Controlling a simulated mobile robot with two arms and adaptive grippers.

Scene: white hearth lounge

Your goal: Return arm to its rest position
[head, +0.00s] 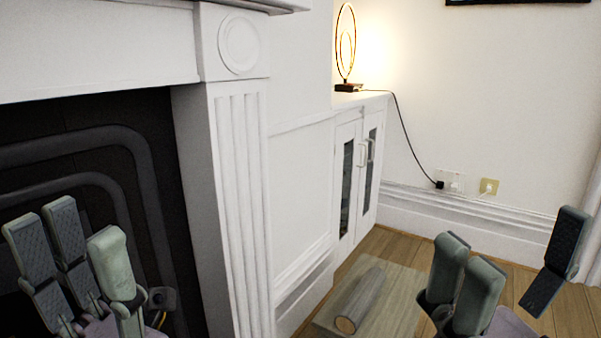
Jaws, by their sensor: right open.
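My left gripper (78,232) is at the lower left, in front of the dark fireplace opening. Its fingers point up and stand apart, with nothing seen between them. My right gripper (515,238) is at the lower right, above the wooden floor. Its fingers are spread wide and hold nothing. The lower parts of both grippers are cut off by the bottom edge of the view.
The white fireplace surround (240,190) stands between my grippers. A cylinder (361,298) lies on a pale flat surface (398,305) low down, left of my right gripper. A white cabinet (346,180) with a lit ring lamp (346,45) stands behind. Wooden floor (402,248) shows beyond.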

